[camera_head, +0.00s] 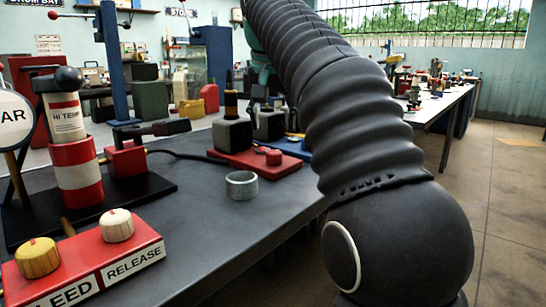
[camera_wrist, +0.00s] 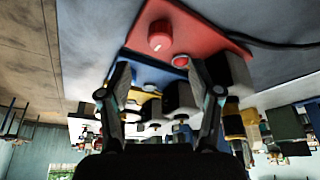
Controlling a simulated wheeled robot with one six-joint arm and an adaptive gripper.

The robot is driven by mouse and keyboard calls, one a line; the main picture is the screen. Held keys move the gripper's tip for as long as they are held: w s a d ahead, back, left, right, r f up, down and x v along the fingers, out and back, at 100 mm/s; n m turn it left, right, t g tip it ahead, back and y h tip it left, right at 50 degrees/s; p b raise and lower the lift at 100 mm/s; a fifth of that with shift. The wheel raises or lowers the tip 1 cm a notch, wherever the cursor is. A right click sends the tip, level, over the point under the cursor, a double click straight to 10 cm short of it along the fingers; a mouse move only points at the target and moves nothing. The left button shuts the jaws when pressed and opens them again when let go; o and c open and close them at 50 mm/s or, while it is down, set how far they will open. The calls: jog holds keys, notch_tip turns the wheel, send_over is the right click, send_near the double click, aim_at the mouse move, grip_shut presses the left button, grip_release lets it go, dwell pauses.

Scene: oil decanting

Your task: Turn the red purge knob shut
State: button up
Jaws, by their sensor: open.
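The red knob (camera_head: 273,157) stands on a red base plate (camera_head: 222,154) on the grey bench. A grey block (camera_head: 232,134) with a black and yellow fitting stands on the same plate. In the wrist view the red knob (camera_wrist: 160,42) shows beyond my fingertips, near the top middle. My gripper (camera_wrist: 163,82) is open and empty, its two fingers spread apart and not touching the knob. In the head view my arm hides most of the gripper. No label on the red knob is readable.
A yellow knob (camera_head: 37,257) and a cream knob (camera_head: 117,225) sit on a red box with BLEED and RELEASE labels. A grey ring (camera_head: 241,185) lies on the bench. A blue plate (camera_head: 290,147) adjoins the red one. A black hose runs behind.

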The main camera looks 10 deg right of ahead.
aim_at(274, 152)
jog(key=b+x, duration=0.2)
jog(key=x, duration=0.6)
jog(key=shift+f, duration=0.25)
jog(key=c, duration=1.1)
